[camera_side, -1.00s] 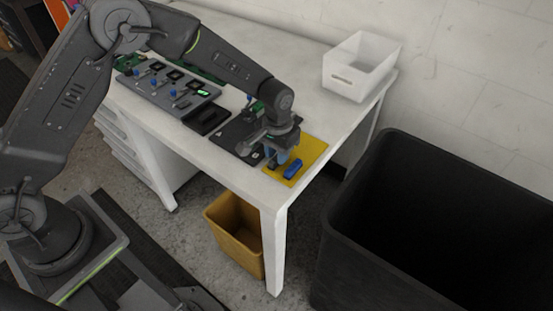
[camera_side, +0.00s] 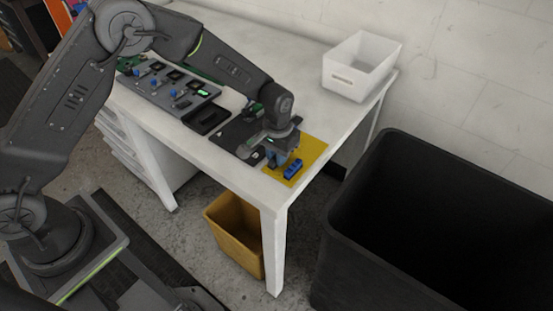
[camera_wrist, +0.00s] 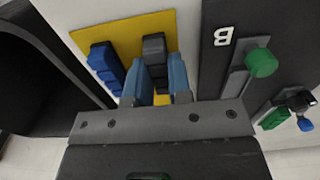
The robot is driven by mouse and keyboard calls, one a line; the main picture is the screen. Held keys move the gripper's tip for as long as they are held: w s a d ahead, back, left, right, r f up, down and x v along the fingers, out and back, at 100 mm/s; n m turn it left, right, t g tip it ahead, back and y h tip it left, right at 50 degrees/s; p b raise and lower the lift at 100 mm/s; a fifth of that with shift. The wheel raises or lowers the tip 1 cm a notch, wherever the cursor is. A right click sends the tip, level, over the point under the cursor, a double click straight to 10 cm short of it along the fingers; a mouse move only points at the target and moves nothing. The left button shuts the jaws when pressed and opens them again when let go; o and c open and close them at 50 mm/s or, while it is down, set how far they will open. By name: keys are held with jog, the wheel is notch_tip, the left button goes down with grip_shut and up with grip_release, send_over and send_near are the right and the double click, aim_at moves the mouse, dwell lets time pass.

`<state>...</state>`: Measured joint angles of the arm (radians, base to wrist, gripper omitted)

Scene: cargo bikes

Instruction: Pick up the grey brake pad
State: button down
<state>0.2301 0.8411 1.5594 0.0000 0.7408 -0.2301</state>
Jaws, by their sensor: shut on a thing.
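The grey brake pad (camera_wrist: 154,47) is in the wrist view, over the yellow mat (camera_wrist: 125,26) and to the right of a blue brake pad (camera_wrist: 107,66). My gripper (camera_wrist: 162,72) has blue-tipped fingers, one on each side of the grey pad's near part, and is shut on it. In the side view my gripper (camera_side: 279,160) points down at the left part of the yellow mat (camera_side: 313,150), beside the blue pad (camera_side: 293,169). The grey pad is hidden there by the fingers. I cannot tell whether it touches the mat.
A dark board marked B (camera_wrist: 223,36) with a green knob (camera_wrist: 261,63) lies right of the mat in the wrist view. A white bin (camera_side: 361,66) stands at the table's back. A large black bin (camera_side: 440,220) and a yellow bin (camera_side: 236,235) stand on the floor.

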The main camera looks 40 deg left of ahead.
jog(key=shift+r, duration=3.45)
